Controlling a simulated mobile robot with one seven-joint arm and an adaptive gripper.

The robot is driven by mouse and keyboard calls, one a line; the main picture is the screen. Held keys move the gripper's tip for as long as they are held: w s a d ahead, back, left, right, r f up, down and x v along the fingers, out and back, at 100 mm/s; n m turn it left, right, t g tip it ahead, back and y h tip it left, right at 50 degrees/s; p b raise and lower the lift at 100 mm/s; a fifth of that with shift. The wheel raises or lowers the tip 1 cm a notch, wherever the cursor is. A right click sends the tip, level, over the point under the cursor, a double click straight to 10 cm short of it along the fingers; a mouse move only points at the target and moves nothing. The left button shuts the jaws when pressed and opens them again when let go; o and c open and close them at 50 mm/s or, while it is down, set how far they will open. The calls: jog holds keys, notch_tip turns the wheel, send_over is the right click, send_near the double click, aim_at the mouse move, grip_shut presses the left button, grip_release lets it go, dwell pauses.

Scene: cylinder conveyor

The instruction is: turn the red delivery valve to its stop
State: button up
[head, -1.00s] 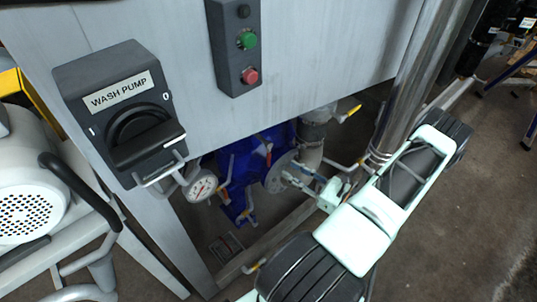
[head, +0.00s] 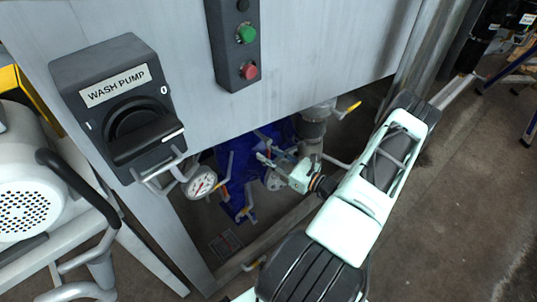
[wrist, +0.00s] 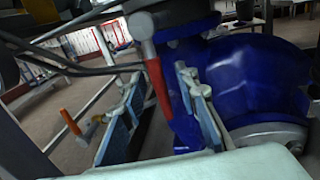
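The red delivery valve's lever (wrist: 158,85) hangs down from a grey stem on the blue pump body (wrist: 255,75) in the wrist view. In the head view only a small red bit of it (head: 262,137) shows, just above my gripper. My gripper (head: 266,163) reaches under the panel toward the blue pump. In the wrist view its two blue-padded fingers (wrist: 160,92) are apart, one on each side of the red lever as seen. I cannot tell whether either finger touches it or how deep the lever lies between them.
The grey panel's lower edge (head: 290,105) overhangs the work area. A pressure gauge (head: 200,182) and orange-handled levers (head: 352,107) are nearby; another orange handle (wrist: 68,122) is at the left in the wrist view. A wash pump switch (head: 133,115) is on the panel.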

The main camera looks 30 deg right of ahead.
grip_shut()
jog(key=shift+a, duration=0.1)
dwell(0.3)
jog(key=a+r+m+t+h+p, duration=0.1)
jog(key=a+r+m, duration=0.2)
jog(key=m, duration=0.7)
jog(key=a+r+m+t+h+p, duration=0.2)
jog(key=a+r+m, duration=0.1)
jog(key=m, duration=0.7)
jog(key=shift+s+r, duration=0.25)
jog(key=shift+s, duration=0.15)
jog(key=shift+o, duration=0.3)
grip_release()
